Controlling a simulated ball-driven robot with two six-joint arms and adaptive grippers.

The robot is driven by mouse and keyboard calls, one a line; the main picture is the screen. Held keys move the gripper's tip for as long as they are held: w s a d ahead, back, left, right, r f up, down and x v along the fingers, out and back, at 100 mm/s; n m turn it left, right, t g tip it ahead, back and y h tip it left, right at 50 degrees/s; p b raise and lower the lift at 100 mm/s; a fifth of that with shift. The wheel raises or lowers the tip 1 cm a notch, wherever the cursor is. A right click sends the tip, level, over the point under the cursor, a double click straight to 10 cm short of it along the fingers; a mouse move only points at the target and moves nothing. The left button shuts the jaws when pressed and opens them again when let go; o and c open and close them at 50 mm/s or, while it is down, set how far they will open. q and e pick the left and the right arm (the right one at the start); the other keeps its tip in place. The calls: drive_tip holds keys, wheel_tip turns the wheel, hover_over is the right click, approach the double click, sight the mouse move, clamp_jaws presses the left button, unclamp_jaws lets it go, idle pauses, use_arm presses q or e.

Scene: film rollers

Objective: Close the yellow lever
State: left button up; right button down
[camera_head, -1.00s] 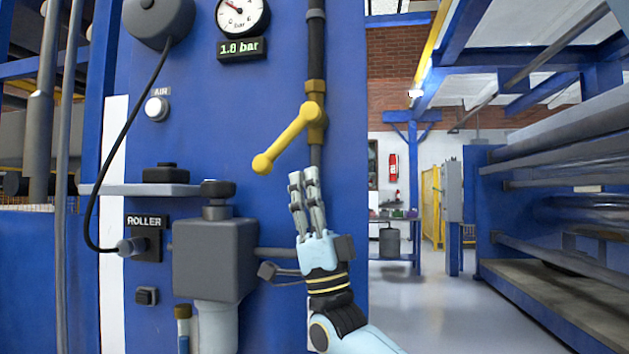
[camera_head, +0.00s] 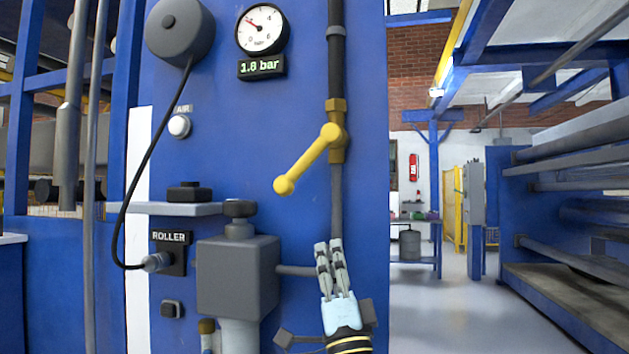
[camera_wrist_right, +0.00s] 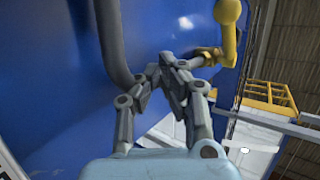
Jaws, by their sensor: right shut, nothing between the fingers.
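The yellow lever (camera_head: 308,160) sits on a brass valve body (camera_head: 337,130) on a vertical pipe against the blue panel. Its arm slants down and left from the pivot to a round knob. My right gripper (camera_head: 328,245) points upward, below and slightly right of the knob, in front of the lower pipe. It is shut and empty, apart from the lever. In the right wrist view, the fingertips (camera_wrist_right: 168,62) meet beside the dark pipe, and the yellow lever (camera_wrist_right: 228,35) shows at the upper right. My left gripper is not in view.
A grey box (camera_head: 238,277) with a side pipe stands left of my right gripper. Open floor (camera_head: 450,310) lies to the right.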

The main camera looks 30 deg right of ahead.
wheel_tip(320, 180, up, 5)
drive_tip(key=s+m+g+p, duration=0.2)
drive_tip(key=m+g+p, duration=0.1)
drive_tip(key=p, duration=0.3)
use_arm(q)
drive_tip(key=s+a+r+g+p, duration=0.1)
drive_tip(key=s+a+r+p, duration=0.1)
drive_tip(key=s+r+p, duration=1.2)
use_arm(e)
drive_tip(key=m+g+y+p, duration=0.2)
drive_tip(key=g+y, duration=0.2)
approach(307, 160)
wheel_tip(307, 160, down, 5)
drive_tip(key=d, duration=0.3)
drive_tip(key=s+p, duration=0.3)
drive_tip(key=s, duration=0.1)
use_arm(q)
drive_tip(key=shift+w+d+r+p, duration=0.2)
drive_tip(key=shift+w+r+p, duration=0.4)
drive_tip(key=shift+p, duration=0.1)
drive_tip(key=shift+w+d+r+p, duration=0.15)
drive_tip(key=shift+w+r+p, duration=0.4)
drive_tip(key=shift+p, duration=0.1)
use_arm(e)
drive_tip(key=w+r, duration=0.1)
drive_tip(key=w, duration=1.1)
drive_tip(key=shift+w+r+g+y, duration=0.25)
drive_tip(key=shift+g+y, duration=0.05)
drive_tip(key=shift+g, duration=0.1)
